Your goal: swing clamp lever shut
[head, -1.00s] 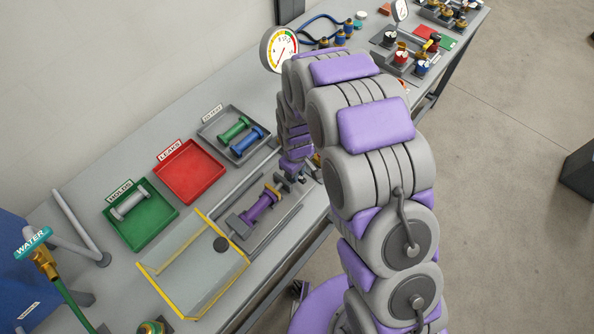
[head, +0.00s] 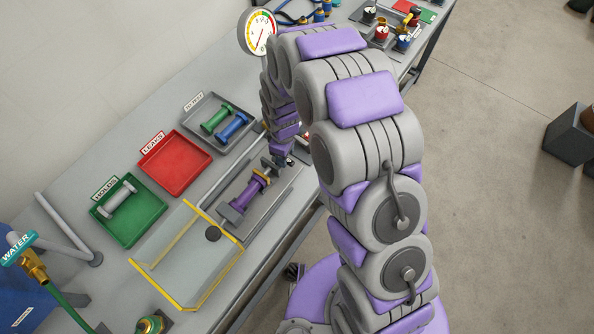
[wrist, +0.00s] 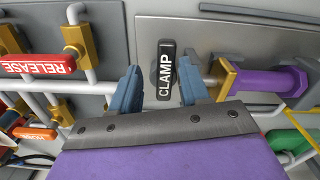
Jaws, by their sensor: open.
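In the wrist view the black clamp lever (wrist: 165,75), labelled CLAMP in white, stands against a grey plate. My gripper (wrist: 160,84) is open, with one blue-grey finger on each side of the lever. A gap shows between each finger and the lever; no grip on it is visible. A purple spool-shaped piece (wrist: 268,81) with a yellow-brown collar lies just right of the lever. It also shows in the head view (head: 246,192), in the bench fixture. There my gripper (head: 281,162) is small, at the fixture's far end, and the lever cannot be made out.
A red valve handle labelled RELEASE (wrist: 35,64) and an orange tag (wrist: 36,133) are left of the fingers. In the head view, a clear yellow-edged guard (head: 190,255) stands near the fixture. Green (head: 150,225), red (head: 178,165) and grey trays (head: 205,145) lie behind.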

